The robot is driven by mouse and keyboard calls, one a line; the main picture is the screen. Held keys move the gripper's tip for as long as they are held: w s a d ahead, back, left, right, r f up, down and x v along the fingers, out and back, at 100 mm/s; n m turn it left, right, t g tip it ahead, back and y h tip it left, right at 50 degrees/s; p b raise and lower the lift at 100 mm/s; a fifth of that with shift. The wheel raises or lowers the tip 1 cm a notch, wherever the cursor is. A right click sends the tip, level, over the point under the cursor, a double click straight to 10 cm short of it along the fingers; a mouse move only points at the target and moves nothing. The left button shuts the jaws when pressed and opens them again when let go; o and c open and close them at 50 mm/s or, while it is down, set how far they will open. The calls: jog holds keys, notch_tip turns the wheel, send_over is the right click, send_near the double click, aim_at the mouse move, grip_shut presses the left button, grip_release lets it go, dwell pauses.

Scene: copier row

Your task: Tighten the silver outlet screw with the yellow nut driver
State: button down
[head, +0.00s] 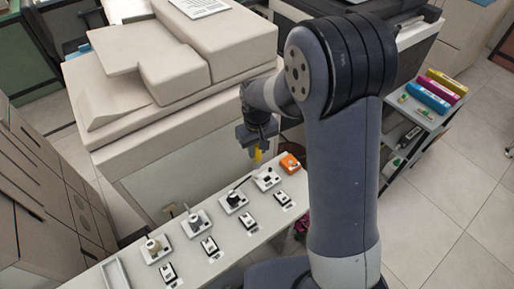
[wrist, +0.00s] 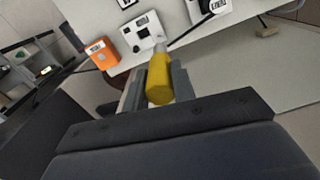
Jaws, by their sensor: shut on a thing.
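My gripper (head: 257,140) is shut on the yellow nut driver (head: 257,157), above the far right end of the white bench. In the wrist view the nut driver's yellow handle (wrist: 159,82) sits between the two fingers of my gripper (wrist: 158,74). Its short grey shaft points away from me toward a white plate (wrist: 133,40) with dark parts. The same plate shows in the head view (head: 259,182), just below the driver. I cannot tell whether the shaft tip touches anything there. The silver outlet screw is too small to make out in either view.
Several similar white plates stand in a row along the bench (head: 222,262), with small labelled black-and-white units in front. An orange box (head: 290,163) sits at its right end. A large beige copier (head: 180,75) stands behind. A shelf with coloured cartridges (head: 432,95) is at right.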

aim_at(257, 166)
jog(key=shift+f+b, duration=2)
jog(key=shift+f, duration=0.85)
jog(key=shift+f+b, duration=0.5)
jog(key=shift+f, duration=0.05)
jog(key=m, duration=0.3)
jog(key=shift+m, duration=1)
